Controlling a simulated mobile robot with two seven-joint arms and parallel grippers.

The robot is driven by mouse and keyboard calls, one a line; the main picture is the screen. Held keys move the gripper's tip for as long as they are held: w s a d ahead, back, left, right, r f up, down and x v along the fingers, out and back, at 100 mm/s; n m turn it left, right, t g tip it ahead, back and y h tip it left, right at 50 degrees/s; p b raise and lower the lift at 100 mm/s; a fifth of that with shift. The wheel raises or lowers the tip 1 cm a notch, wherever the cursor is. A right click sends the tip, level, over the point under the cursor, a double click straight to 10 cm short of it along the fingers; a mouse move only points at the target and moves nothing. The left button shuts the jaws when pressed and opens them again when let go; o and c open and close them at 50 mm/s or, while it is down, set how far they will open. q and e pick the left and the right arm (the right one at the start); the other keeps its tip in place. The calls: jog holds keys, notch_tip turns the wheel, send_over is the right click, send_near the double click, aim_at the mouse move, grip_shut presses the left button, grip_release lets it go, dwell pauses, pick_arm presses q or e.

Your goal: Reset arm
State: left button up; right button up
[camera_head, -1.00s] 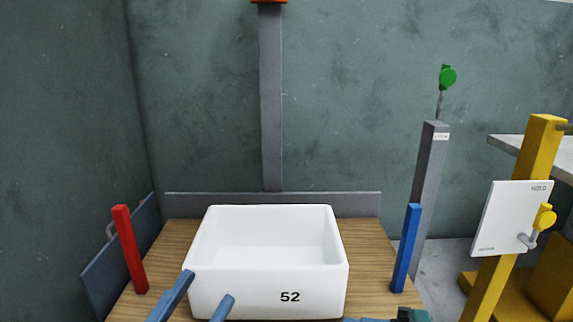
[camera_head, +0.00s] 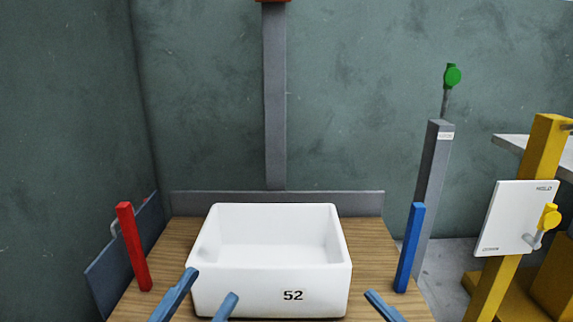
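My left gripper (camera_head: 208,287) shows at the bottom, left of centre. Its two blue fingers are spread apart with nothing between them, in front of the left front part of a white box marked 52 (camera_head: 270,280). One blue finger of my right gripper (camera_head: 380,303) shows at the bottom, to the right of the box. The rest of my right gripper is out of the picture, so its opening cannot be seen. The white box stands on a wooden table (camera_head: 375,255), its open top facing up, and looks empty.
A red post (camera_head: 133,247) stands at the table's left and a blue post (camera_head: 409,248) at its right. Beyond them, a grey column with a green knob (camera_head: 452,76) and a yellow frame with a white panel (camera_head: 515,217) stand at the right.

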pick_arm(q)
notch_tip(320, 180, down, 4)
jog(key=s+n+g+y+p, duration=0.1)
jog(key=n+g+y+p, duration=0.1)
jog(key=n+y+p, duration=0.4)
jog(key=s+a+r+n+g+y+p, duration=0.1)
jog(key=a+r+g+y+p, duration=0.1)
jog(key=p, duration=1.6)
jog(key=s+a+r+g+y+p, duration=0.1)
jog(key=r+g+p, duration=0.4)
jog(key=p, duration=1.4)
notch_tip(320, 180, up, 2)
jog(key=shift+a+r+n+g+y, duration=0.3)
jog(key=shift+a+n+y, duration=0.1)
jog(key=shift+a+y, duration=0.55)
pick_arm(e)
jog(key=s+d+r+m+g+h, duration=0.2)
jog(key=d+r+m+g+h, duration=0.3)
jog(key=r+m+h, duration=0.3)
jog(key=m+g+h, duration=0.1)
jog(key=m+h, duration=0.2)
jog(key=h, duration=0.1)
jog(key=shift+d+m+h, duration=0.15)
jog(key=shift+m+h, duration=0.15)
jog(key=shift+h, duration=0.1)
